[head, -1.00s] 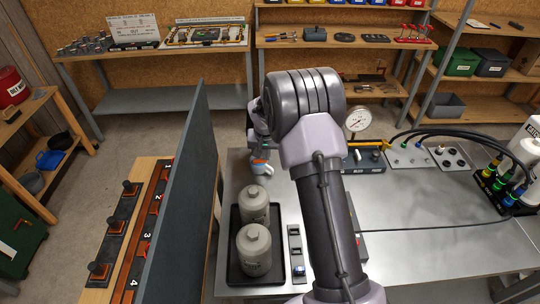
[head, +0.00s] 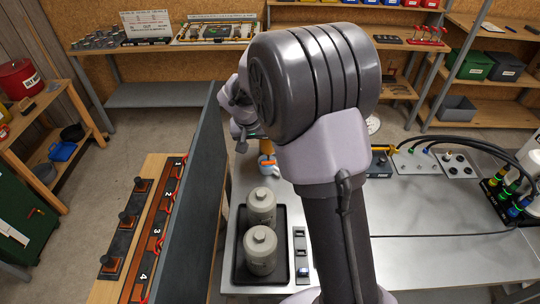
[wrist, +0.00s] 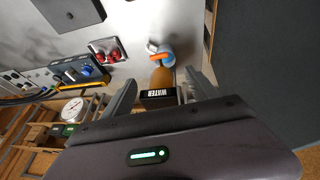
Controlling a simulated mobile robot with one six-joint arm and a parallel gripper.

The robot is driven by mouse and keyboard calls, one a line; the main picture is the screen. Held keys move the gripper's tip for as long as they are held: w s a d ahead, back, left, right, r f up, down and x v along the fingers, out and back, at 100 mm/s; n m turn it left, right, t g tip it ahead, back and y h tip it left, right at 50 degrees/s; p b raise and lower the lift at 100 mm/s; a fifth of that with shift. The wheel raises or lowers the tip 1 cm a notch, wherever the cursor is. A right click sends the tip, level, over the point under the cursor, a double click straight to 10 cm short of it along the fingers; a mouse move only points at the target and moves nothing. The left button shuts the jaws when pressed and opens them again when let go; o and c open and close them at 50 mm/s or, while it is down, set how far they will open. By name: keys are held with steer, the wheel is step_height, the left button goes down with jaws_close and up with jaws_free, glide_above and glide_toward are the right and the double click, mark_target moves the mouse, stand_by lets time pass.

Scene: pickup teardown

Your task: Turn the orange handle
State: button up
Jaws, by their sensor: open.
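An orange-yellow handle (head: 382,149) shows on a dark block (head: 379,167) right of my arm in the head view; my arm hides part of the block. In the wrist view a dark block (wrist: 62,76) with a yellow-orange bar and a blue knob (wrist: 86,71) lies left of my fingers. My gripper (wrist: 163,90) is open.
Two grey canisters (head: 260,248) stand in a black tray (head: 240,277). A dark upright panel (head: 190,200) stands left of the metal table (head: 430,255). Black hoses (head: 487,133) run along the right side. A gauge (wrist: 72,108) shows in the wrist view. The table's front right is clear.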

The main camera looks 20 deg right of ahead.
mark_target(268, 162)
steer(key=b+x, duration=0.1)
steer(key=x, duration=1.5)
steer(key=shift+d+f, duration=0.15)
steer(key=shift+f, duration=0.05)
steer(key=c, duration=1.4)
steer(key=shift+o, duration=0.2)
steer(key=shift+s+d+r+y+p, duration=0.1)
steer(key=shift+d+r+y+p, duration=0.15)
steer(key=shift+y+p, duration=0.55)
steer(key=shift+a+f+t, duration=0.1)
steer(key=shift+f+t, duration=0.1)
steer(key=shift+t, duration=0.2)
steer(key=o, duration=1.4)
steer(key=shift+c, duration=0.2)
